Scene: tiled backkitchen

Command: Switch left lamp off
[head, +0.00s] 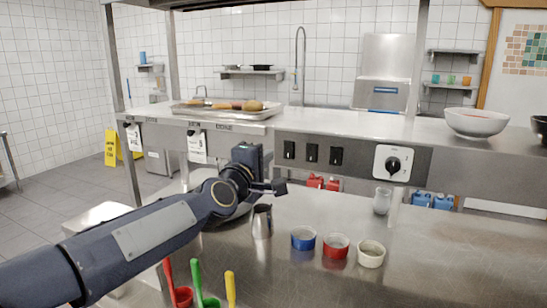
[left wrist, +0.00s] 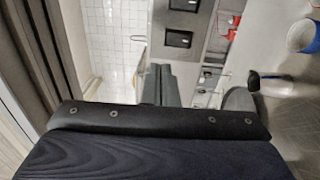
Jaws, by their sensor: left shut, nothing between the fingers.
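Three black rocker switches sit in a row on the steel panel: a left one (head: 289,149), a middle one (head: 312,153) and a right one (head: 336,156). Two switches show clearly in the left wrist view, an upper one (left wrist: 184,5) and a lower one (left wrist: 179,39). My left gripper (head: 281,187) is shut and empty, below and slightly left of the switches, apart from them. Its dark fingers also show in the left wrist view (left wrist: 160,84). I cannot make out a lamp or the switch positions. My right gripper is out of view.
A black dial on a white plate (head: 393,164) is right of the switches. Below stand a metal jug (head: 262,222), a blue bowl (head: 303,238), a red bowl (head: 336,247), a cream bowl (head: 371,254) and a glass (head: 382,201). A food tray (head: 190,111) is on the upper shelf.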

